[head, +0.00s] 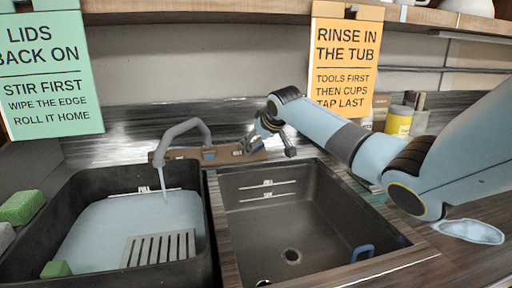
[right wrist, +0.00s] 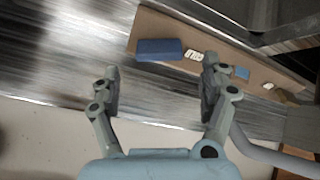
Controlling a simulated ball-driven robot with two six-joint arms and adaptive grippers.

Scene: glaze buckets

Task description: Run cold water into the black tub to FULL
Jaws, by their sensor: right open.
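The black tub (head: 205,225) stands at the left in the head view. Pale water (head: 105,222) covers much of it, its far edge close below the FULL mark (head: 146,190). A thin stream falls from the grey spout (head: 185,128) into the tub. My right gripper (head: 257,136) is at the wooden tap strip (head: 160,157) behind the sinks. In the right wrist view the right gripper (right wrist: 161,72) is open, with a blue tap piece (right wrist: 160,49) and a white label beyond its fingertips. A smaller blue piece (right wrist: 241,72) lies farther along the strip. My left gripper is out of view.
An empty dark basin (head: 300,215) is right of the tub, with a blue item (head: 362,252) in it. Green blocks (head: 22,206) lie at the tub's left. A yellow jar (head: 399,120) stands behind my right arm. A clear dish (head: 470,231) lies on the right counter.

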